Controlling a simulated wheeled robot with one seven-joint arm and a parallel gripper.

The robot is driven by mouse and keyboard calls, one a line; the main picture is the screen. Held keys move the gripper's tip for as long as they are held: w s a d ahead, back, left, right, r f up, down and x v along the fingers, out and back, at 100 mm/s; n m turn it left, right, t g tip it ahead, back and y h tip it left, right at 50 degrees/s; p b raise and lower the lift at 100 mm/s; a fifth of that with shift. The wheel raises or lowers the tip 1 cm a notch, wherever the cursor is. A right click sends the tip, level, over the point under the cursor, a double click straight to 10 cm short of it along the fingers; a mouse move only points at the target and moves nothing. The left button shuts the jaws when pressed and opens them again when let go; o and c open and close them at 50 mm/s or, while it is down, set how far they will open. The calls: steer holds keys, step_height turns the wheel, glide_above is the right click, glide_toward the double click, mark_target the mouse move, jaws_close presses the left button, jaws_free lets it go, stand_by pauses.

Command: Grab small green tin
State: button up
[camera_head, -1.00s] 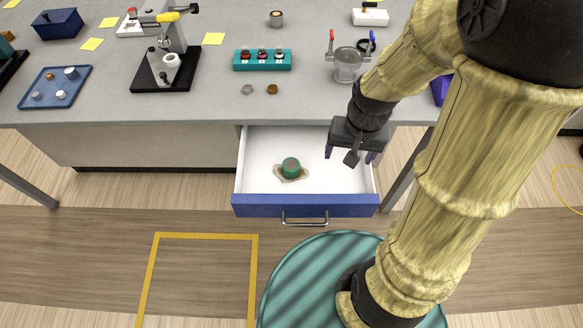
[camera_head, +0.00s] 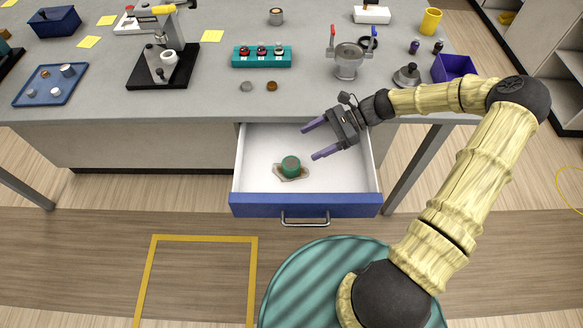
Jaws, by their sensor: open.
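My gripper (camera_head: 309,141) is over the right part of the drawer, up and to the right of the tin in the picture. Its two purple fingers are spread wide and point left. Nothing is between them, and they are apart from the tin. The exact height of the fingers above the drawer floor is hard to tell.
The drawer's blue front (camera_head: 300,205) with its handle faces me. The drawer floor around the tin is clear.

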steer(key=shift+w+r+y, duration=0.15)
steer(key=shift+w+y, duration=0.15)
glide_toward(291, 165)
steer(key=shift+a+f+p, duration=0.3)
steer(key=shift+a+f, duration=0.8)
steer(key=shift+f, duration=0.05)
steer(key=shift+x, duration=1.05)
steer(key=shift+w+a, duration=0.1)
steer(key=shift+a, duration=0.05)
steer(key=shift+p+x, duration=0.65)
steer(key=shift+x, duration=1.9)
